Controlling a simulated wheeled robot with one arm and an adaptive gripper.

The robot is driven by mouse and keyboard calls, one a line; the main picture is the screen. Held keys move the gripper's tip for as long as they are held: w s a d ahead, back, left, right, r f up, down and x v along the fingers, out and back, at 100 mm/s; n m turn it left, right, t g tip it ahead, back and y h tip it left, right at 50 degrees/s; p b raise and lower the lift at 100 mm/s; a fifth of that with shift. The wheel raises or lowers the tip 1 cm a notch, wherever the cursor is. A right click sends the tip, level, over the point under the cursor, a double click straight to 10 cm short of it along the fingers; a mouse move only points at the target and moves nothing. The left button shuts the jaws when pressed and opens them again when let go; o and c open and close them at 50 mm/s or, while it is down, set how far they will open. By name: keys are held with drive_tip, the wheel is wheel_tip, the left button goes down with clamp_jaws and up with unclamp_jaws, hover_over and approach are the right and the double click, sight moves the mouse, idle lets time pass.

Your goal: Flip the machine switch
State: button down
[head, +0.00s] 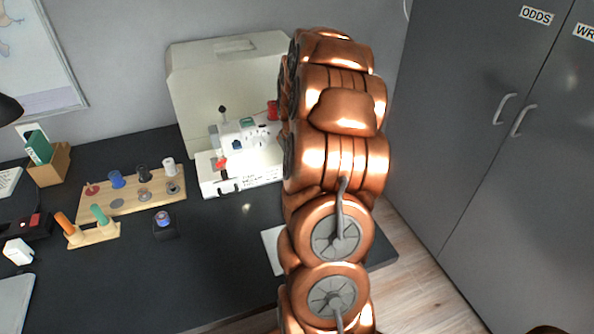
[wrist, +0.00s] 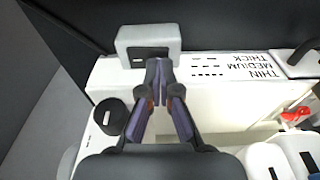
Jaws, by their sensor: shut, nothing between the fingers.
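The white sewing machine (head: 238,181) stands on the dark desk in the head view; my copper arm hides its right side. In the wrist view its white body (wrist: 225,101) carries printed lines and the words THIN, MEDIUM and THICK. A light grey block (wrist: 128,42) with a dark slot sits at the machine's far edge, and a black round knob (wrist: 112,116) is at the left. My gripper (wrist: 159,64) is shut and empty, its tips over the grey block's near edge; I cannot tell whether they touch. I cannot tell which part is the switch. The gripper is hidden in the head view.
An open pale case (head: 190,75) stands behind the machine. A wooden spool rack (head: 130,205) and a smaller stand (head: 93,236) are to the left. Grey cabinets (head: 440,120) close off the right.

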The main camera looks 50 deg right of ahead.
drive_tip(key=shift+f, duration=0.4)
idle(0.4)
drive_tip(key=shift+r, duration=3.5)
